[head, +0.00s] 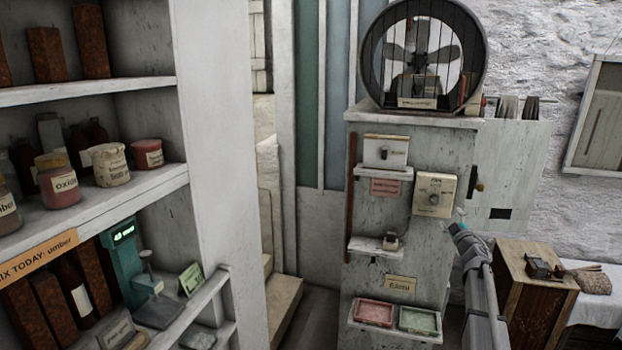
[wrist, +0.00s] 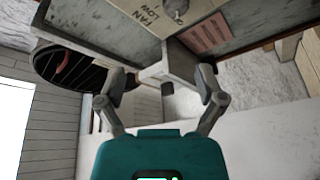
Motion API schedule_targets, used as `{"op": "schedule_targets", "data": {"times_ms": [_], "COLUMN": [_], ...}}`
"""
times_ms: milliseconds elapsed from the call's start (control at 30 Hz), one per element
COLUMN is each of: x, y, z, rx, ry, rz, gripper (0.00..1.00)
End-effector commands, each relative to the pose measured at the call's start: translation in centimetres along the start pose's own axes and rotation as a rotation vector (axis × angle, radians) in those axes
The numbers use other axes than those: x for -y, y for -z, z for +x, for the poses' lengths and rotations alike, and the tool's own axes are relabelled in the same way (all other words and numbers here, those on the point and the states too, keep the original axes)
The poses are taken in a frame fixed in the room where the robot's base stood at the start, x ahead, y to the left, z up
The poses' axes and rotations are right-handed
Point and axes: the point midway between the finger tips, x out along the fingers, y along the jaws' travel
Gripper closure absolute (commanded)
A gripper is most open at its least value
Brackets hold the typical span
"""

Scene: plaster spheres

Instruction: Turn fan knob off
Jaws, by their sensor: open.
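A small shelf (wrist: 167,63) juts out below the plate, close to my fingers. A pink sign (head: 387,188) hangs under it. A second box with a round dial (head: 435,194) is lower right. A wooden crate (head: 533,290) stands right; shelving (head: 215,130) fills the left.

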Motion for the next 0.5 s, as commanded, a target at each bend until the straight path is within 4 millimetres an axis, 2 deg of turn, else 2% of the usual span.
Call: {"op": "schedule_targets", "data": {"times_ms": [167,500], "x": [0.0,1.9], "y": [0.0,0.5], "z": [0.0,-0.8], "rx": [0.000,0.074], "ry": [0.000,-0.027], "rz": [0.000,0.046], "gripper": [0.12,0.12]}}
